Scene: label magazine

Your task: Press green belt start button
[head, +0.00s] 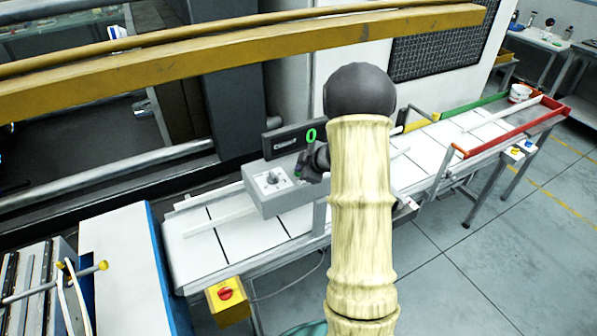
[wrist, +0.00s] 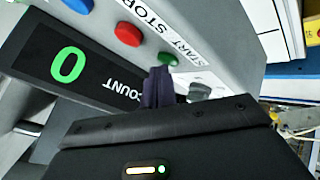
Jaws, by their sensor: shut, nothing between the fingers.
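The green start button (wrist: 168,59) is on the sloped face of a grey control box, below the word START in the wrist view. My gripper (wrist: 160,71) is shut and empty, its dark fingertips right by the green button. I cannot tell whether they touch it. A red button (wrist: 128,34) sits beside the green one, under STOP. In the head view the grey control box (head: 283,199) stands over the white belt, and my gripper (head: 317,160) is at its right end, largely hidden by my arm.
A black count display (wrist: 72,66) shows a green 0. A blue button (wrist: 80,4) and a grey knob (wrist: 200,91) are also on the box. The white belt (head: 207,252) runs under it. A yellow box with a red button (head: 225,294) hangs at the belt's front.

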